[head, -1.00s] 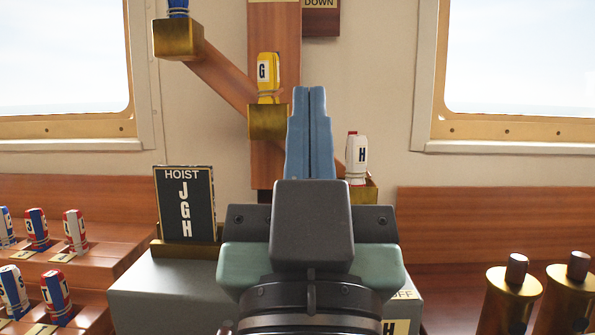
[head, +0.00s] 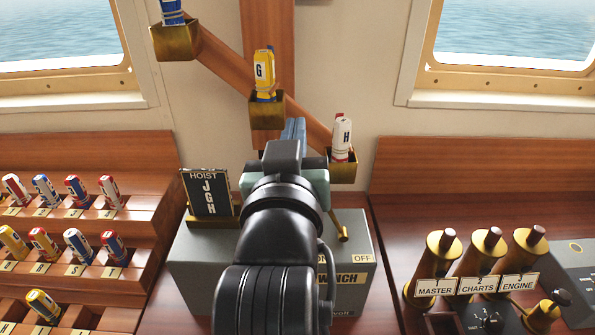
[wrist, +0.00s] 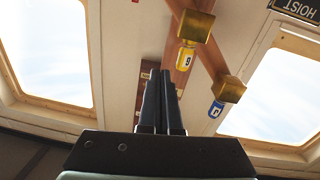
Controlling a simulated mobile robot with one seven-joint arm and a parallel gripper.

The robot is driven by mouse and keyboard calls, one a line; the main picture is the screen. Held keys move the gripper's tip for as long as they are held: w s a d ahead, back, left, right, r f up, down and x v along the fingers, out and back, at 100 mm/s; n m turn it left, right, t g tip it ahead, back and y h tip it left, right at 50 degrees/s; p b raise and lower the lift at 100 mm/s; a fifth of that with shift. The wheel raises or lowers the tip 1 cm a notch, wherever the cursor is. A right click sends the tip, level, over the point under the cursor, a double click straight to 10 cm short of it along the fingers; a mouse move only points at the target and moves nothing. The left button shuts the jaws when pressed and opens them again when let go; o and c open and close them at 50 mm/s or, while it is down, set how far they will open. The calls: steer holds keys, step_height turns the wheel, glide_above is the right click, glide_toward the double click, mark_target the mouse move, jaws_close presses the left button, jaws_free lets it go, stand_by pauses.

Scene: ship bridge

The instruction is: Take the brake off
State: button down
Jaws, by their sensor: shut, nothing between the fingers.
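A grey winch box (head: 355,292) stands in the middle of the head view, labelled WINCH, with ON and OFF (head: 362,258) plates on its top edge. A brass lever (head: 340,225) with a knob slants down at its right side, close to the OFF plate. I cannot read any label saying brake; my arm covers much of the box. My gripper (head: 293,128) is shut and empty, beyond the box and in front of the sloping wooden rail. Its closed blue-grey fingers also show in the wrist view (wrist: 160,88), pointing up toward the wall.
A HOIST board (head: 208,192) reading J G H stands left of my arm. Brass cups on the rail hold the yellow G (head: 264,72) and white H (head: 341,135) pieces. Flag racks fill the left. Brass tubes labelled MASTER, CHARTS and ENGINE (head: 523,255) stand right.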

mark_target(332, 216)
steer(key=a+f+n+g+h+p, duration=0.1)
steer(key=f+h, duration=0.1)
steer(key=f, duration=0.2)
steer(key=s+f+n+g+h+p, duration=0.1)
steer(key=f+n+g+h+p, duration=0.1)
steer(key=f, duration=0.2)
steer(key=s+a+f+n+g+h+p, duration=0.1)
steer(key=f+n+g+h+p, duration=0.1)
steer(key=f, duration=0.3)
steer(key=shift+s+a+f, duration=0.1)
steer(key=shift+s+a, duration=0.05)
steer(key=shift+a, duration=0.2)
steer(key=s+a+f+n+t+h, duration=0.2)
steer(key=s+a+n+t+h, duration=0.1)
steer(key=s+a+n, duration=0.3)
steer(key=shift+s+a+n, duration=0.2)
steer(key=shift+s+n, duration=0.35)
steer(key=shift+n, duration=0.25)
steer(key=shift+f, duration=0.1)
steer(key=shift+h, duration=0.3)
steer(key=p+x, duration=0.2)
steer(key=x, duration=0.8)
steer(key=shift+w, duration=0.1)
steer(key=d, duration=0.1)
steer(key=d+p, duration=0.1)
steer(key=shift+w+d+r+p, duration=0.25)
steer(key=shift+r+p, duration=0.05)
steer(key=shift+r, duration=0.05)
steer(key=shift+w+d, duration=0.1)
steer(key=shift+d, duration=0.6)
